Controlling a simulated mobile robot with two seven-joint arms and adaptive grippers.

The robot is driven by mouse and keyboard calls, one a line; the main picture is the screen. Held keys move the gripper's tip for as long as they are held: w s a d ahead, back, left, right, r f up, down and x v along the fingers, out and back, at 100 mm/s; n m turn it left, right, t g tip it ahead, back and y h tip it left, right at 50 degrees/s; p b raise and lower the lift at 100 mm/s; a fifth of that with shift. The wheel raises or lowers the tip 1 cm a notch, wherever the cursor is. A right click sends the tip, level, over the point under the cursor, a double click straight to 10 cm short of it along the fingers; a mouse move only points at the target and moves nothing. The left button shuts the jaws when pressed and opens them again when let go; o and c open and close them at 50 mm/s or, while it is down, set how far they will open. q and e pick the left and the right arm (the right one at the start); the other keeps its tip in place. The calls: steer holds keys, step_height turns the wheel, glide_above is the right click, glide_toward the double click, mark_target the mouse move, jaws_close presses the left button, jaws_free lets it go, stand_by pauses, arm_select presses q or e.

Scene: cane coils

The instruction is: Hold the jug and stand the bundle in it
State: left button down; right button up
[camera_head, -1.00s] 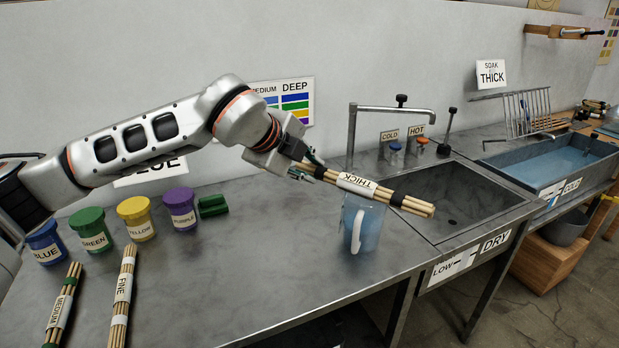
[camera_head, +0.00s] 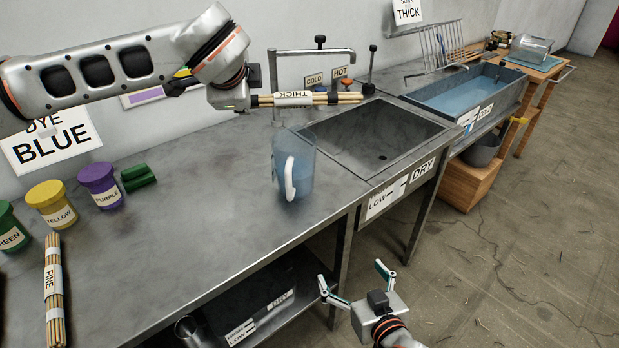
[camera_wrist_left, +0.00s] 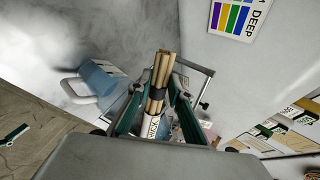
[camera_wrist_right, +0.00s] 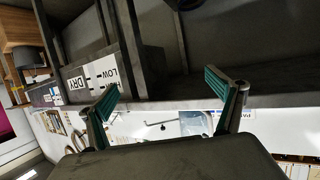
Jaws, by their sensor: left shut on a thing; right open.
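The jug (camera_head: 300,165) is clear blue with a white handle and stands upright on the metal bench, left of the sink. My left gripper (camera_head: 247,98) is shut on the THICK cane bundle (camera_head: 335,98), which it holds about level above and behind the jug. In the left wrist view the bundle (camera_wrist_left: 160,80) sits between the fingers, with the jug (camera_wrist_left: 100,80) to the left. My right gripper (camera_head: 357,290) is open and empty, low in front of the bench. In the right wrist view its fingers (camera_wrist_right: 168,100) are spread with nothing between them.
The sink (camera_head: 375,140) and tap (camera_head: 312,52) are right of and behind the jug. Yellow (camera_head: 52,205) and purple (camera_head: 100,187) dye pots and the FINE bundle (camera_head: 53,290) are at the left. The bench around the jug's front is clear.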

steer(key=shift+m+t, duration=0.3)
steer(key=shift+t, duration=0.5)
steer(key=w+a+r, duration=0.1)
steer(key=r, duration=0.2)
steer(key=w+a+r, duration=0.1)
steer(key=w+r, duration=0.1)
steer(key=w+a+r, duration=0.1)
steer(key=r, duration=0.2)
steer(key=shift+w+a+r, duration=0.1)
steer(key=shift+w+r, duration=0.2)
steer(key=shift+w, duration=0.05)
steer(key=t, duration=0.2)
glide_toward(300, 155)
steer(key=shift+y, duration=0.4)
steer(key=x, duration=1.2)
steer(key=shift+w+f, duration=0.1)
steer(key=shift+w, duration=0.15)
steer(key=c, duration=1.6)
